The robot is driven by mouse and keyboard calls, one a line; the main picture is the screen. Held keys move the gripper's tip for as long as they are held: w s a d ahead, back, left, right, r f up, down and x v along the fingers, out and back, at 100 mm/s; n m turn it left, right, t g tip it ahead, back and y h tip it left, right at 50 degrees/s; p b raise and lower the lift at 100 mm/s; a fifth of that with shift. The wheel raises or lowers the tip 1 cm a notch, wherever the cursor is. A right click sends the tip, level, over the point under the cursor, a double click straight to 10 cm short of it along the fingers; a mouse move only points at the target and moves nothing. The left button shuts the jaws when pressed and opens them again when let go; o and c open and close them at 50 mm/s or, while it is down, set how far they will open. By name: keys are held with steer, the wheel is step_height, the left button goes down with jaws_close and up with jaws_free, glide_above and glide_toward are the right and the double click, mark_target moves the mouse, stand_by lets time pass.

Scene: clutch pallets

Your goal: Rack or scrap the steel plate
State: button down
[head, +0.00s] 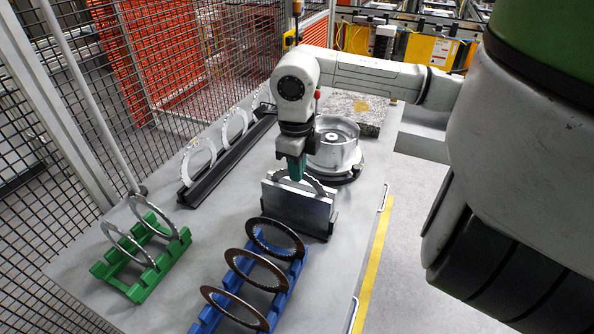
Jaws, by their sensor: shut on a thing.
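My gripper (297,170) points down over a grey metal slotted stand (295,208) near the table's middle. It is shut on a steel plate (316,184), a thin ring whose upper arc shows above the stand; the stand hides its lower part. A green rack (157,277) at the front left holds two pale steel rings (122,240) upright. A blue rack (207,318) at the front holds three dark brown rings (257,271) upright. A long black rack (228,160) behind holds several pale steel rings (198,160).
A round metal drum (335,143) stands close behind my gripper. A rough grey block-like thing (352,112) with a brown patch lies at the back. Black mesh fencing (190,60) runs along the left. Bare table (212,222) lies between the green rack and the stand.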

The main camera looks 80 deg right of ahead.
step_height(320, 180, up, 11)
steer(key=p, duration=0.3)
stand_by(1.3)
stand_by(0.7)
